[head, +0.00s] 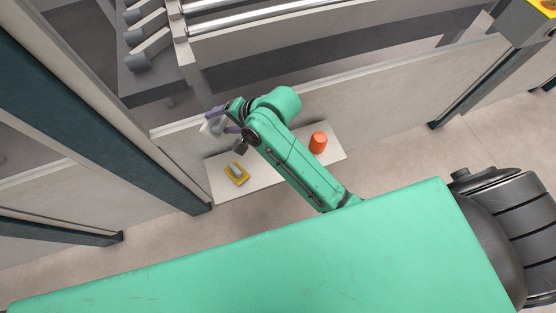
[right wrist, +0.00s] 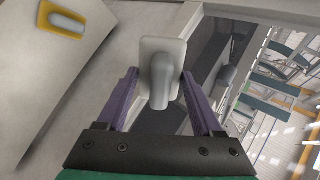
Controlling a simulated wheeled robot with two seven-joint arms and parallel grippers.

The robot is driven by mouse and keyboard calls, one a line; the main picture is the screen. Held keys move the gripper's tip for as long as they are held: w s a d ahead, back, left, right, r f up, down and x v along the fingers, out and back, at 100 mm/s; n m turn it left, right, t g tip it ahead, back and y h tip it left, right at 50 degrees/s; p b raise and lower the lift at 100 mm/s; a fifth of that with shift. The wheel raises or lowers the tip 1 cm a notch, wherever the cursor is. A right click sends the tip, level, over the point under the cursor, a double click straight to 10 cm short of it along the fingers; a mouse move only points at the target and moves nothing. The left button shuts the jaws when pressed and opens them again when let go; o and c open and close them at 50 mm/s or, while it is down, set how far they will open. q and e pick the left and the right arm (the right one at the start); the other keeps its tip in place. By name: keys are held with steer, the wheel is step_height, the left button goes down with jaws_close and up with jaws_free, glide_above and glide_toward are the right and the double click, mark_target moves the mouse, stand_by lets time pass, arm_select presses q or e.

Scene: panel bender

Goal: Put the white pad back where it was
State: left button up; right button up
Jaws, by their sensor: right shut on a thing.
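The white pad (right wrist: 174,48) has a rounded square plate and a grey handle. In the right wrist view its handle sits between the purple fingers of my right gripper (right wrist: 160,80), which is shut on it. In the head view the white pad (head: 207,128) shows small, partly hidden by my right gripper (head: 216,120), near the upper left of the pale shelf (head: 270,163). It is held beside the low wall, and the exact gap to the shelf is hard to tell. My left gripper is not in view.
A yellow pad (head: 242,179) with a grey handle lies on the shelf's left part; it also shows in the right wrist view (right wrist: 62,20). An orange cylinder (head: 318,142) stands on the right part. A low wall (head: 385,103) and the machine's rollers (head: 265,19) lie behind.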

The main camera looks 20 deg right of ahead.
steer(key=n+g, duration=0.1)
steer(key=a+f+n+g+h+b, duration=0.1)
steer(key=shift+s+a+f+g, duration=0.2)
steer(key=shift+s+f+g, duration=0.05)
steer(key=shift+s+g, duration=0.05)
steer(key=s+d+f+n+g+h+b, duration=0.2)
steer(key=d+n+g+h+b, duration=0.4)
steer(key=d, duration=0.9)
step_height(320, 180, down, 19)
steer(key=shift+f+n+t+h+b, duration=0.1)
steer(key=shift+n+t+h+b, duration=0.2)
steer(key=shift+t+b, duration=0.8)
steer(key=shift+s+f, duration=0.1)
steer(key=shift+f, duration=0.05)
steer(key=shift+c, duration=0.5)
steer(key=o, duration=1.3)
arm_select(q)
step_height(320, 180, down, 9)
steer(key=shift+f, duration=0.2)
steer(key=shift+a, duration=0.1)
